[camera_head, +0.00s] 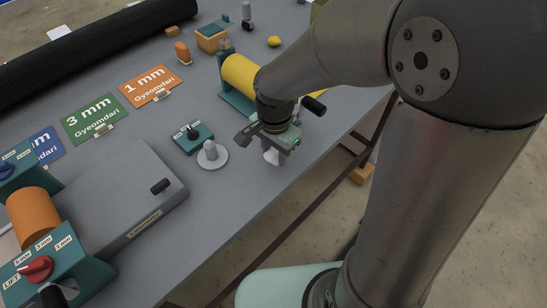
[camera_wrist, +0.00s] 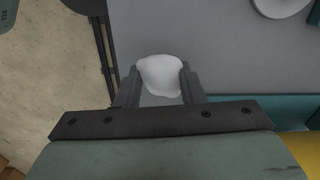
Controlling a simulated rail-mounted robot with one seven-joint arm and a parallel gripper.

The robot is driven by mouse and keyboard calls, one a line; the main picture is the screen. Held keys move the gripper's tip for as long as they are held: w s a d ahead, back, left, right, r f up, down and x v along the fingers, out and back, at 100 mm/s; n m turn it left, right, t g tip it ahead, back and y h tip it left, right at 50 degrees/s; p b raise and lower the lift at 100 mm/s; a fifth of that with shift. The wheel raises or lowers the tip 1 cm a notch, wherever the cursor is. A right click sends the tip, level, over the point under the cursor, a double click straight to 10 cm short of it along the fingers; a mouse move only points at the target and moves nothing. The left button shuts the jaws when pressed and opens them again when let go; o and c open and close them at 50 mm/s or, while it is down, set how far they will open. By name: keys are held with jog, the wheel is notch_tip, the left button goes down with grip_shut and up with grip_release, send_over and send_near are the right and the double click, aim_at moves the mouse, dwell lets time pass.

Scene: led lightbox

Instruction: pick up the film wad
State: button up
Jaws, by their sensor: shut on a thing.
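The film wad is a small white crumpled lump. In the wrist view the wad (camera_wrist: 160,76) sits between the two fingers of my gripper (camera_wrist: 160,84), which touch it on both sides. In the head view the wad (camera_head: 271,157) shows just below my gripper (camera_head: 274,150), close to the front edge of the grey table (camera_head: 235,190). My gripper is shut on it. I cannot tell whether the wad touches the table top.
A white round base with a grey knob (camera_head: 211,155) and a teal block with a black knob (camera_head: 193,137) stand left of my gripper. A yellow cylinder on a teal stand (camera_head: 239,75) is just behind it. Thickness cards (camera_head: 94,118) lie farther left.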

jog(key=s+d+r+b, duration=0.1)
jog(key=s+d+r, duration=0.4)
jog(key=d+r, duration=0.4)
jog(key=d, duration=0.4)
jog(key=shift+r+b, duration=0.2)
jog(key=shift+b, duration=0.2)
jog(key=shift+a, duration=0.1)
